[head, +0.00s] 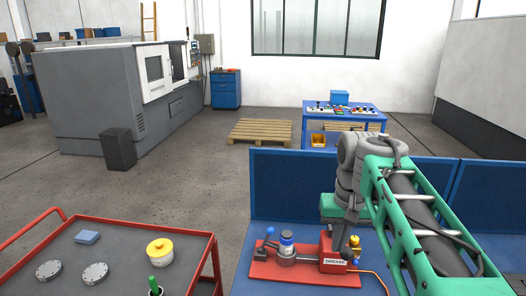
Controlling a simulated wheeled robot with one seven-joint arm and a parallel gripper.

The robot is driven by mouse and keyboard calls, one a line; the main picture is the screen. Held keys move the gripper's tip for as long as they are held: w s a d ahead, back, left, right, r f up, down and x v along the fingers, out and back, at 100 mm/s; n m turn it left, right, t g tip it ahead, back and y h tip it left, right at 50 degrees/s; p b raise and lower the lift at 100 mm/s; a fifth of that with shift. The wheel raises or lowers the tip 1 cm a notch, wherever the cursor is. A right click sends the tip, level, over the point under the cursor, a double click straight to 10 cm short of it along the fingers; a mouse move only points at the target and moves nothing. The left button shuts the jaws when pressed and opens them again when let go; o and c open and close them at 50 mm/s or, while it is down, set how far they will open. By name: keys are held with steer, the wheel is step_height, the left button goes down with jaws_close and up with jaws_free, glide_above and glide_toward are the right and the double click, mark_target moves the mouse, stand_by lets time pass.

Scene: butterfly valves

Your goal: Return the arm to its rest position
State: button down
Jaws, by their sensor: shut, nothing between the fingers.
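My arm, with a green frame and grey joints, reaches in from the right. Its grey wrist bends down over the blue bench. My gripper (342,246) points down beside the red block labelled GREASE (333,263); its fingers look together, with nothing seen between them. Whether it touches the block cannot be told. A red base plate (262,273) carries this block and a grey fitting with a blue-and-white top (286,243). A small blue-tipped lever (270,231) stands to its left. No butterfly valve can be made out clearly.
A blue panel (290,182) stands behind the bench. A red-railed cart (120,242) at lower left holds discs, a yellow-topped part and a blue block. A pallet (260,131), blue table (345,112) and grey machine (95,95) stand farther back. Open floor lies between.

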steer(key=s+a+f+n+t, duration=0.1)
steer(key=s+a+f+t, duration=0.2)
steer(key=s+f, duration=0.7)
steer(key=s+a, duration=0.1)
steer(key=a, duration=0.1)
steer(key=shift+s+a+n, duration=0.25)
steer(key=shift+a+n, duration=0.05)
steer(key=shift+a, duration=0.1)
steer(key=c, duration=2.2)
jaws_free()
